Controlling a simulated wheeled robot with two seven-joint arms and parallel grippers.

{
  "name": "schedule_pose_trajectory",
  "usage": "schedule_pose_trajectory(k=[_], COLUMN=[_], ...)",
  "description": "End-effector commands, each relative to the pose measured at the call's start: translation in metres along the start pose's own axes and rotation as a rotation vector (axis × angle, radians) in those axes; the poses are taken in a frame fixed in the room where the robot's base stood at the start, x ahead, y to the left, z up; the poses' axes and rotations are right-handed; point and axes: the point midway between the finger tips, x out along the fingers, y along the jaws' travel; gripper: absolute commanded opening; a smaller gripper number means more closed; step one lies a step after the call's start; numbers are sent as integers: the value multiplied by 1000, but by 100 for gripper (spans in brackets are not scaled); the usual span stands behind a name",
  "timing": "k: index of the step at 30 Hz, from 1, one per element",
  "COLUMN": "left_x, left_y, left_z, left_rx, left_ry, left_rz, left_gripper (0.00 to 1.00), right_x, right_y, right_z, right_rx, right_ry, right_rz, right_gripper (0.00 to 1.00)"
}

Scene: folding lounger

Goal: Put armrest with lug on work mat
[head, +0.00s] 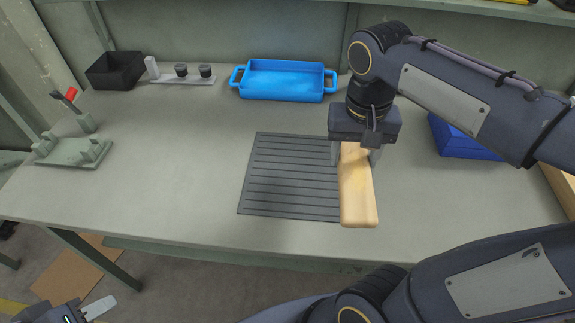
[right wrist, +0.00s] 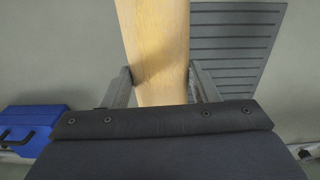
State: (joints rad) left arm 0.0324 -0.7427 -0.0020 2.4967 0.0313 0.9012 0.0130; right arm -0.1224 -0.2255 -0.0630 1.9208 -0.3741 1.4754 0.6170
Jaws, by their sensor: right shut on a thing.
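The armrest (head: 357,192) is a long pale wooden bar. It lies along the right edge of the dark ribbed work mat (head: 285,175), its near end beyond the mat's front right corner. My right gripper (head: 355,153) is shut on the armrest's far end, and the right wrist view shows the wood (right wrist: 155,60) between its two fingers. I cannot tell whether the armrest touches the mat or hangs just above it. The lug is not visible. My left gripper (head: 85,312) is low at the bottom left, off the bench, and its jaws are mostly cut off.
A blue tray (head: 283,80) stands behind the mat. A black bin (head: 115,70) and a strip with dark knobs (head: 182,75) are at the back left. A clamp fixture (head: 75,148) is at the left. A blue case (head: 460,138) is at the right. The bench left of the mat is clear.

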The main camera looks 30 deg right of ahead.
Motion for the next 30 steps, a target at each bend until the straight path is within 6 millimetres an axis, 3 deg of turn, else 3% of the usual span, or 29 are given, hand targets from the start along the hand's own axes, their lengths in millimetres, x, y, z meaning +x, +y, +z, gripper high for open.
schedule_pose_trajectory(k=[5, 16, 21, 30], left_x=[7, 11, 17, 19], left_y=[-3, -5, -8, -9], left_z=[4, 6, 8, 10], left_rx=[0, 0, 0, 0], left_ry=[0, 0, 0, 0], left_rz=[0, 0, 0, 0], left_gripper=[36, 36, 36, 36], right_x=[3, 42, 74, 97], right_y=[4, -62, -79, -94], right_z=[7, -49, -65, -78], right_rx=[34, 33, 35, 36], right_ry=[-7, -10, -9, -7], right_rz=[-7, -4, -5, -6], right_gripper=[26, 26, 26, 26])
